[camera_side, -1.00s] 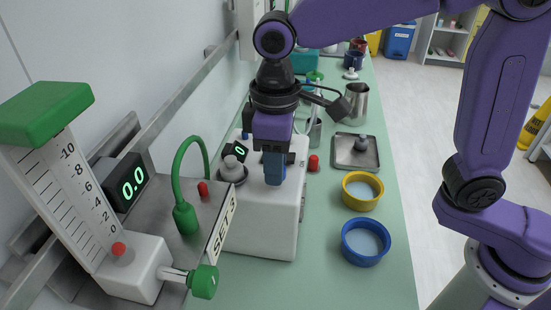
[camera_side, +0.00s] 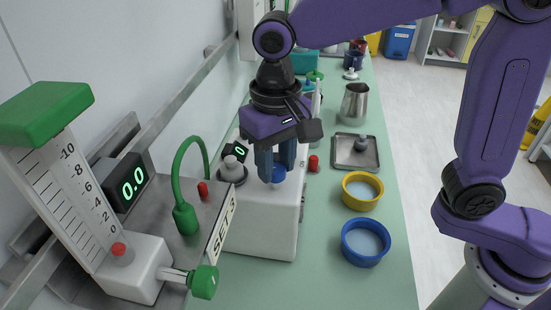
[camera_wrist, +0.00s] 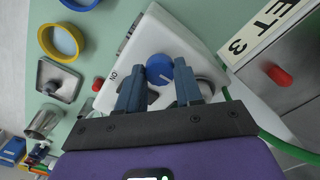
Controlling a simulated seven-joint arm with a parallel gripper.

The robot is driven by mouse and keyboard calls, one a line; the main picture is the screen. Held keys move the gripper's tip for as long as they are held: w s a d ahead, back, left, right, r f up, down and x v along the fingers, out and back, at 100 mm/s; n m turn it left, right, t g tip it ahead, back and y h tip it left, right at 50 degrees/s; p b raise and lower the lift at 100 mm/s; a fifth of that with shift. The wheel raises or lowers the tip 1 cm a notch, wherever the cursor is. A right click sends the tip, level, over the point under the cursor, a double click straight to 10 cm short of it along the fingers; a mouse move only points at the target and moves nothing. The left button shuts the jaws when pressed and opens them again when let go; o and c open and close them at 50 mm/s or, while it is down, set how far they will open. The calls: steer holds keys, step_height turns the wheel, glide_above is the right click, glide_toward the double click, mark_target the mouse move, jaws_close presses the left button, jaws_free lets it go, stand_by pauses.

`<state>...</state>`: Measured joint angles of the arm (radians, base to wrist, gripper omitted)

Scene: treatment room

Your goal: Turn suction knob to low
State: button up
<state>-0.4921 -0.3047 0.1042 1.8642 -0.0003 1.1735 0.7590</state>
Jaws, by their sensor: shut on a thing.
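The suction knob is a round blue knob (camera_side: 279,174) on top of a white box-shaped unit (camera_side: 262,225). In the wrist view the knob (camera_wrist: 160,67) has a pale pointer line on it, and letters stand on the unit beside it; I cannot read a "low" mark. My gripper (camera_side: 276,171) points down over the unit. Its two blue fingers are shut on the knob, one on each side, as the wrist view also shows. The fingers hide part of the unit's top face. A small display (camera_side: 239,151) on the unit reads 0.
At left stand a green-topped flow gauge (camera_side: 45,115) with a 0.0 display (camera_side: 132,182), and a curved green tube (camera_side: 184,215). At right are a yellow bowl (camera_side: 362,204), a blue bowl (camera_side: 346,250), a metal tray (camera_side: 345,164) and a metal jug (camera_side: 354,104).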

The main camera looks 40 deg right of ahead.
mark_target(276, 168)
steer(key=shift+r+m, duration=0.1)
steer(key=shift+m, duration=0.2)
steer(key=o, duration=1)
step_height(276, 168, up, 17)
steer(key=shift+r, duration=0.15)
stand_by(0.3)
stand_by(0.4)
